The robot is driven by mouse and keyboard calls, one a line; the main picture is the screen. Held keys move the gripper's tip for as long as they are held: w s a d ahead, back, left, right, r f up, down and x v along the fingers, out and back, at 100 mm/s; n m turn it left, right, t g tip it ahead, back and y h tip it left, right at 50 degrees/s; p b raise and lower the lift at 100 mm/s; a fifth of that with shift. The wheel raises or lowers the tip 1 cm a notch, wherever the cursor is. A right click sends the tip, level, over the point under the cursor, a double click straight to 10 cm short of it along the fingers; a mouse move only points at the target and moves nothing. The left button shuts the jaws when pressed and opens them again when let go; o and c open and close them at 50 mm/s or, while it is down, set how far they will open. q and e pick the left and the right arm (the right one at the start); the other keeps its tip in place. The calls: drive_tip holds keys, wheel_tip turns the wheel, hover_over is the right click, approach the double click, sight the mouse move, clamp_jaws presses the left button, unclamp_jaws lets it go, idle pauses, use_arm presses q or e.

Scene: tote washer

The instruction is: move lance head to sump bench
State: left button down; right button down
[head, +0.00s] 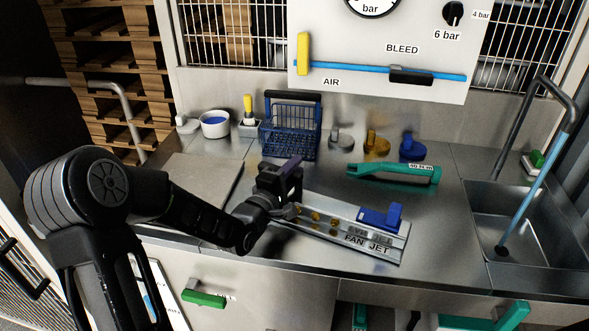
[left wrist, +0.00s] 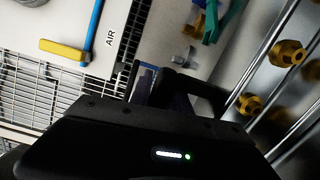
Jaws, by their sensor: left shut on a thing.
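My left gripper (head: 284,182) is shut on a dark, purplish thing (head: 292,168), just above the left end of a metal rack. Its fingers hide most of this thing, and I cannot tell for sure that it is the lance head. In the left wrist view the grip area is dark, with dark shapes beyond the gripper body. The metal rack (head: 390,251), marked FAN JET, holds several brass nozzles (head: 316,216) and a blue block with an upright tab (head: 381,216) at its right end. Brass nozzles also show in the left wrist view (left wrist: 289,53). My right gripper is out of view.
A blue wire basket (head: 290,137), a white bowl (head: 214,125) and grey, yellow and blue knobbed pieces (head: 376,143) stand at the back. A green tool (head: 395,173) lies behind the rack. A sink (head: 540,225) is at the right. Bare steel worktop (head: 445,225) lies between rack and sink.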

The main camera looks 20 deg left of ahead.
use_arm(q)
drive_tip(key=shift+b, duration=0.35)
drive_tip(key=c, duration=1.2)
unclamp_jaws()
drive_tip(key=shift+c, duration=0.2)
drive_tip(key=shift+o, duration=0.5)
drive_tip(key=shift+f, duration=0.3)
drive_tip(key=o, duration=1)
drive_tip(key=shift+s+d, duration=0.1)
drive_tip(key=shift+f, duration=0.1)
drive_tip(key=shift+c, duration=0.3)
drive_tip(key=shift+s, duration=0.2)
drive_tip(key=shift+a, duration=0.2)
